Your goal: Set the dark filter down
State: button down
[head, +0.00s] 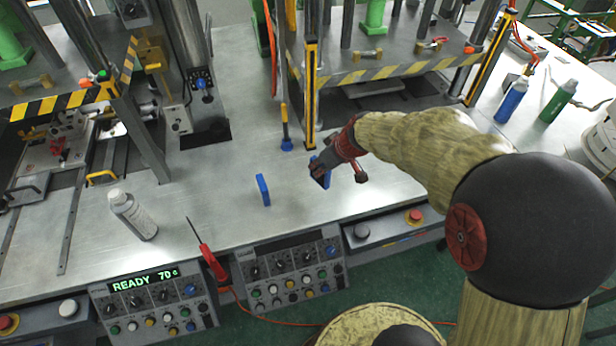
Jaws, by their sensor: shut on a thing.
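My gripper (328,163) reaches in from the right over the metal table and is shut on a dark blue flat piece, the dark filter (319,173). The gripper's fingers partly hide the filter. It is held roughly upright, close above or on the table top; I cannot tell whether it touches. A second, brighter blue flat piece (263,190) stands on the table to the left of my gripper, apart from it.
A metal table (225,215) has clear room around the blue pieces. Control panels (290,272) line the front edge. A striped press frame (390,72) stands behind.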

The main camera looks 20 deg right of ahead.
jog(key=shift+b+x, duration=1.05)
jog(key=shift+x, duration=4.3)
jog(key=shift+f+b, duration=0.2)
jog(key=shift+b, duration=0.1)
jog(key=c, duration=1.7)
grip_release()
jog(key=shift+c, duration=0.2)
jog(key=shift+r, duration=0.1)
